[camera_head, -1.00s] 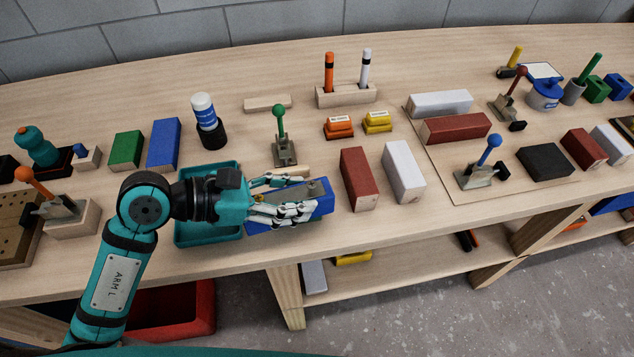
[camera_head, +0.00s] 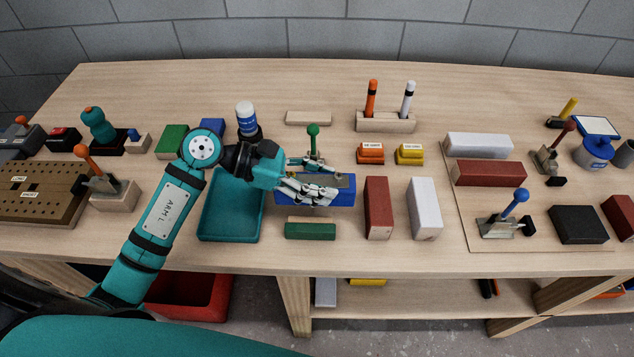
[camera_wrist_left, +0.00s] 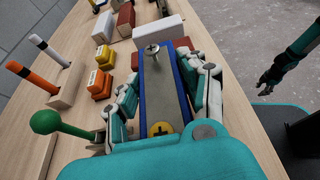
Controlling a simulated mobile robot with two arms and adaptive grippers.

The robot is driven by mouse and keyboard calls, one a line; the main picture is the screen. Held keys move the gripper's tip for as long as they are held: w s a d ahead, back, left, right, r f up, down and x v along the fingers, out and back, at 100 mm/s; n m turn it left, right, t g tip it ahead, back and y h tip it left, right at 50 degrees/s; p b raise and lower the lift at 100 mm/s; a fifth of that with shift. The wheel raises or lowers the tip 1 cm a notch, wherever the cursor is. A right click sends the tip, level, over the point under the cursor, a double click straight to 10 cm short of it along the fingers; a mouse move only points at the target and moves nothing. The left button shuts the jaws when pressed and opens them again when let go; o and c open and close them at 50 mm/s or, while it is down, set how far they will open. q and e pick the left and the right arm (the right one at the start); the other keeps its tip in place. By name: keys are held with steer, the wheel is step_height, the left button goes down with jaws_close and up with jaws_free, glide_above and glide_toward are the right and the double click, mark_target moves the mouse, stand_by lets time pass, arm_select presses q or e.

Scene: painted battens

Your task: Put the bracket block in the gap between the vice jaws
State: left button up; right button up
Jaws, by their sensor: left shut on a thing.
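The bracket block, a blue block (camera_head: 335,197) with a grey metal top plate, is held level by my left gripper (camera_head: 318,187). In the left wrist view my left gripper is shut on the bracket block (camera_wrist_left: 160,92), fingers along both long sides; a screw stands at its far end and a brass screw head at its near end. A green batten (camera_head: 310,231) lies just in front of the block. I cannot tell for sure which pieces are the vice jaws. My right gripper (camera_wrist_left: 268,85) shows in the left wrist view, away from the bench; its finger state is unclear.
A teal tray (camera_head: 204,222) lies left of the block. A green-knobbed clamp (camera_head: 313,135) stands close behind it. A red batten (camera_head: 376,210) and a white batten (camera_head: 424,205) stand to the right. The bench front edge is clear.

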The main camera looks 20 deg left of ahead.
arm_select(q)
steer(key=shift+w+a+f, duration=0.1)
steer(key=shift+w+a, duration=0.3)
steer(key=shift+a, duration=0.1)
step_height(320, 180, down, 3)
steer(key=shift+r+p, duration=0.1)
steer(key=shift+p, duration=0.5)
steer(key=shift+f, duration=0.25)
steer(key=shift+f+b, duration=0.25)
steer(key=shift+b, duration=0.05)
steer(key=shift+f, duration=0.15)
steer(key=shift+f+b, duration=0.3)
steer(key=shift+b, duration=0.3)
steer(key=shift+r, duration=0.1)
steer(key=o, duration=1.3)
arm_select(e)
steer(key=shift+w+d+f, duration=0.1)
steer(key=shift+d, duration=0.1)
arm_select(q)
steer(key=shift+o, duration=0.2)
